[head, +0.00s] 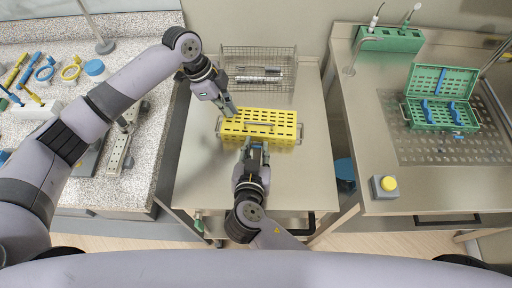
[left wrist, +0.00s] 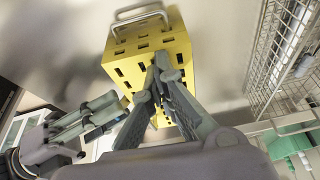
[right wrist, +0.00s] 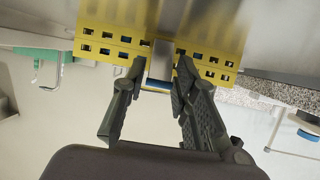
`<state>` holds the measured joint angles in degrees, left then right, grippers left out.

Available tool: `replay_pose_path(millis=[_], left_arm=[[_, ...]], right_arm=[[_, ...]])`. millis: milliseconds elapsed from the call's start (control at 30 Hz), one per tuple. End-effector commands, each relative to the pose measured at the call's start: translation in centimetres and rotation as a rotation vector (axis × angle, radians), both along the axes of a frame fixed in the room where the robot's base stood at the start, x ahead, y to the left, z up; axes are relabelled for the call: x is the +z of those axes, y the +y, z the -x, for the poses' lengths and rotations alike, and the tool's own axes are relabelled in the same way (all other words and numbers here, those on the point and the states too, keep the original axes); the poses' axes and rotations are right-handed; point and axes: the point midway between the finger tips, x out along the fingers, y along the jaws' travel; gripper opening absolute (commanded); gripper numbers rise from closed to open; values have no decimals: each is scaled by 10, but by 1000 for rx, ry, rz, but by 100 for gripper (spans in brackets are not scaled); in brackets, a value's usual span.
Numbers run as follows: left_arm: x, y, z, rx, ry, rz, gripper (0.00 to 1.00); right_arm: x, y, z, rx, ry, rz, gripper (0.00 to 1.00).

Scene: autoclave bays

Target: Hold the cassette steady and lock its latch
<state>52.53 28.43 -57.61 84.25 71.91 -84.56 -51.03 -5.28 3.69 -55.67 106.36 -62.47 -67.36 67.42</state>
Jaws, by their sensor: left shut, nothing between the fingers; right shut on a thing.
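The yellow perforated cassette (head: 285,118) lies on the steel cart, with a wire handle at each end and a silver bar on top. My left gripper (head: 230,112) is shut and empty, its tips at the cassette's left part. In the left wrist view its fingertips (left wrist: 160,62) overlap the yellow face (left wrist: 180,45); contact is unclear. My right gripper (head: 255,148) is at the cassette's front side. In the right wrist view its fingers (right wrist: 160,72) close around a grey latch tab (right wrist: 162,58) with a blue lower edge, in front of the yellow wall (right wrist: 105,42).
A wire basket (head: 258,62) with instruments stands behind the cassette. The right counter holds an open green cassette (head: 440,85), a green box (head: 390,40) and a yellow button (head: 388,184). A speckled counter with tools is at left. The cart's front right is clear.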

Motion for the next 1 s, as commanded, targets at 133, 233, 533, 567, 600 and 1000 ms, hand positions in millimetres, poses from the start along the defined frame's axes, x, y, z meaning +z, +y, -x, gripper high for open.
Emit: replay_pose_path(millis=[133, 233, 533, 567, 600, 1000], left_arm=[[-2, 1, 1, 1, 4, -4, 0], [-2, 1, 1, 1, 4, -4, 0], [-2, 1, 1, 1, 4, -4, 0], [-2, 1, 1, 1, 4, -4, 0], [-2, 1, 1, 1, 4, -4, 0], [-3, 1, 1, 1, 3, -4, 0]], right_arm=[[0, 0, 0, -1, 0, 0, 0], [1, 0, -1, -4, 12, -3, 0], [9, -1, -10, -11, 201, -23, 0], [9, -1, -11, -11, 219, -24, 0], [9, -1, -12, -9, 239, -25, 0], [9, -1, -12, 0, 277, -23, 0]])
